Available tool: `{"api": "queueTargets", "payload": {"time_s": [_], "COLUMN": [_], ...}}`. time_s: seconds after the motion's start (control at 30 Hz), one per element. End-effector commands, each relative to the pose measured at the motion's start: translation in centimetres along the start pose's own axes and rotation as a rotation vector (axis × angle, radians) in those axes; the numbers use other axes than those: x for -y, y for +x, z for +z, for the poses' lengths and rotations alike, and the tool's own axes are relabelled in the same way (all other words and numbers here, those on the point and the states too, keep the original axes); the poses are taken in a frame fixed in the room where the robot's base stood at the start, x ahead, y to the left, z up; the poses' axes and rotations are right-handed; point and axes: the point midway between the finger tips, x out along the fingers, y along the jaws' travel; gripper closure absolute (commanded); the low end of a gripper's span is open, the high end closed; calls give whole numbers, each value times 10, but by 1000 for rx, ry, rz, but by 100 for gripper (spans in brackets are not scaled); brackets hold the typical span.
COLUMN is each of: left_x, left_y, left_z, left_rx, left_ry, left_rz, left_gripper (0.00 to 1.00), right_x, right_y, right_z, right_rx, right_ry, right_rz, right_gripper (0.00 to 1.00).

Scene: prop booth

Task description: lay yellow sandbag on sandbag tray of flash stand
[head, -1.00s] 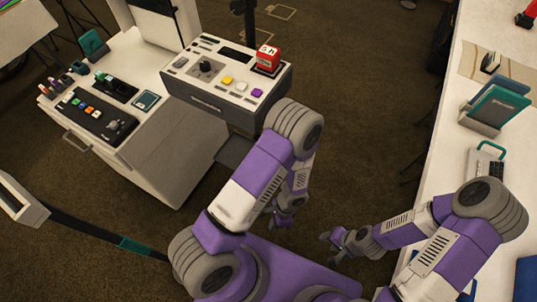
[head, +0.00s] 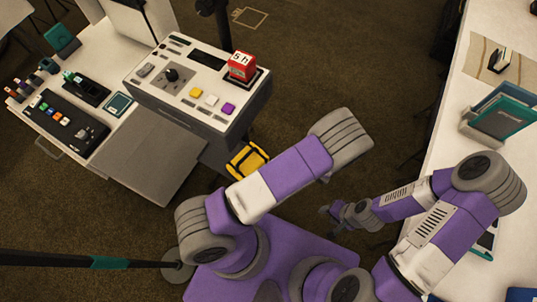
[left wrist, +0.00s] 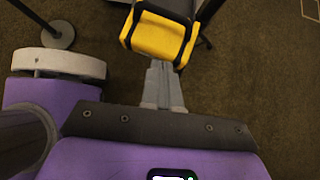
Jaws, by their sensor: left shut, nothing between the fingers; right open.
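The yellow sandbag (head: 247,160), with black straps, lies at a dark grey plate (head: 214,154) beside the console; the plate looks like the sandbag tray. I cannot tell how fully it rests there. The sandbag also shows at the top of the left wrist view (left wrist: 158,36). My left gripper (left wrist: 165,64) is shut and empty, its fingertips close to the sandbag's near edge; whether they touch is unclear. In the head view my left arm hides it. My right gripper (head: 335,213) is open and empty, low beside the white counter. A dark upright pole (head: 222,32) stands behind the console.
The console (head: 190,85) carries buttons and a red counter block (head: 241,66). A white cart with small devices (head: 70,120) stands left. A white counter (head: 445,130) runs along the right. A pole with a teal band (head: 108,263) crosses at lower left. Carpet between is open.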

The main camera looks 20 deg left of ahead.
Motion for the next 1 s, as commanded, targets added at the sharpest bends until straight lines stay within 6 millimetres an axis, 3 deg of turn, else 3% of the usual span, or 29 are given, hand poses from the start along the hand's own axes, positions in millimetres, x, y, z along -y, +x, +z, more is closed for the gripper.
{"api": "queueTargets", "payload": {"time_s": [0.47,0.7,1.0], "left_x": [-2,-1,-1], "left_y": [98,116,120], "left_z": [-2,23,29], "left_rx": [3,1,0], "left_ry": [0,-2,-2], "left_rz": [6,2,2], "left_gripper": [100,100,100], "right_x": [-12,-15,-15], "right_y": [32,39,40], "right_z": [-1,-1,-2], "right_rx": [1,1,1], "right_ry": [1,0,0], "right_rz": [0,0,0], "right_gripper": [54,54,54]}}
